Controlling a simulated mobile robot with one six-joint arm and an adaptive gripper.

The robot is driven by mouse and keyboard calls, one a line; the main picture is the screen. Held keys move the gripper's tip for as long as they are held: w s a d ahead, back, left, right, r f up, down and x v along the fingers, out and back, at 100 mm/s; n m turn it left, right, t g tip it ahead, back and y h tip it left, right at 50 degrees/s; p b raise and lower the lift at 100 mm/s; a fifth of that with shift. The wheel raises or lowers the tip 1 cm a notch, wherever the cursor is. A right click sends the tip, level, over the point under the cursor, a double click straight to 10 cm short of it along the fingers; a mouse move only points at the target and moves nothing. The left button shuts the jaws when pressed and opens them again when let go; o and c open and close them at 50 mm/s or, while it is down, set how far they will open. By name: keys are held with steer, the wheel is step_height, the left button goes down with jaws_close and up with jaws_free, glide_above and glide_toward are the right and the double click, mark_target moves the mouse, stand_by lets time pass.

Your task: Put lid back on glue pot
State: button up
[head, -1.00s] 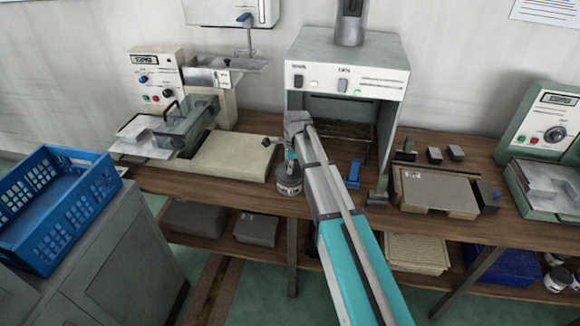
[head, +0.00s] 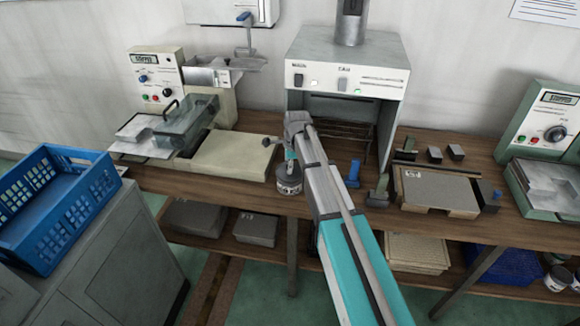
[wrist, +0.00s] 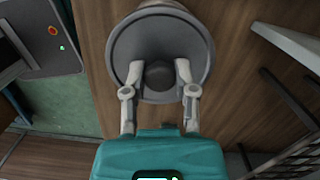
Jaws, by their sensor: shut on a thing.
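The glue pot (head: 288,186) is a small grey-white tin standing on the wooden bench near its front edge. My gripper (head: 291,156) is directly above it, pointing down. In the wrist view my gripper (wrist: 158,76) is shut on the dark round knob of the grey disc-shaped lid (wrist: 127,45). I cannot tell whether the lid rests fully on the rim.
A grey hood oven (head: 345,50) stands behind my arm. A cream machine base (head: 235,160) is close left of the pot. A blue crate (head: 50,215) sits at far left.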

stand_by(0.8)
steer(key=o, duration=0.9)
steer(key=o, duration=0.3)
steer(key=shift+o, duration=0.2)
steer(key=shift+r, duration=0.1)
steer(key=shift+r+p, duration=3.45)
steer(key=shift+p, duration=0.05)
jaws_close()
